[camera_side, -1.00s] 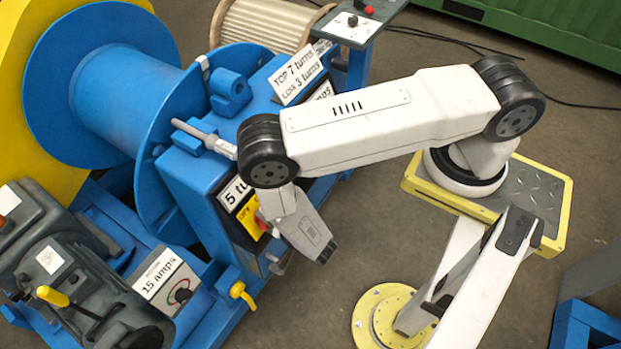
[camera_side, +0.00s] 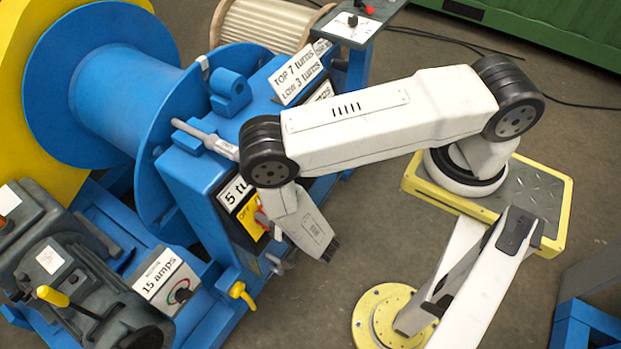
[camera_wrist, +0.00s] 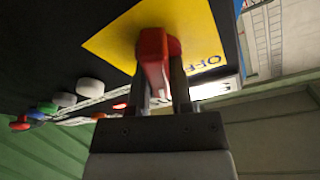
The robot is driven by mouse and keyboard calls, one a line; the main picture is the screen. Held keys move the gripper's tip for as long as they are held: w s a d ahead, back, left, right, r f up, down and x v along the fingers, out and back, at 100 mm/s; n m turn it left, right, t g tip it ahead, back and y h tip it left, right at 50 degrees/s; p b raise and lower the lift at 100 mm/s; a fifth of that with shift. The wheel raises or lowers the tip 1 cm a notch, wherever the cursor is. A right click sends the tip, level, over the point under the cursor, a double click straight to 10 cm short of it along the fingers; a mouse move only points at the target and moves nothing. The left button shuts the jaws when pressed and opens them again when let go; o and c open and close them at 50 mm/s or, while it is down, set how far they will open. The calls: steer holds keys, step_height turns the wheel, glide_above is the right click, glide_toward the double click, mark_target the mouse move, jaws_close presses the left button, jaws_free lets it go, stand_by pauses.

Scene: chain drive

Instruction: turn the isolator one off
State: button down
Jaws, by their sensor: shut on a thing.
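The isolator is a red handle (camera_wrist: 155,52) on a yellow plate (camera_wrist: 112,40), mounted on a dark panel. "OFF" is printed on the plate, to the right of the handle in the wrist view; any other marking is hidden. My gripper (camera_wrist: 161,88) is shut on the red handle, with one finger on each side of it. In the wrist view the handle points down the picture toward my gripper. In the side view the yellow plate (camera_side: 248,215) shows beside my wrist, which covers most of the handle and the fingers.
Several coloured buttons (camera_wrist: 62,100) sit left of the plate in the wrist view. The blue machine (camera_side: 190,175) carries signs and a large drum (camera_side: 110,100). A grey motor with a yellow lever (camera_side: 52,296) stands at lower left.

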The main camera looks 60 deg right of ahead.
steer(key=n+y, duration=0.1)
steer(key=n, duration=0.3)
steer(key=n+y, duration=0.1)
steer(key=n, duration=0.3)
steer(key=shift+a+n, duration=0.2)
steer(key=shift+n, duration=0.1)
steer(key=n+y, duration=0.1)
steer(key=n, duration=0.2)
steer(key=n+y, duration=0.1)
steer(key=n, duration=0.3)
steer(key=shift+s+a+f+g, duration=0.1)
steer(key=shift+a+f+g, duration=0.05)
steer(key=shift+g, duration=0.25)
steer(key=shift+n, duration=0.3)
steer(key=c, duration=0.5)
jaws_free()
steer(key=shift+v, duration=3.9)
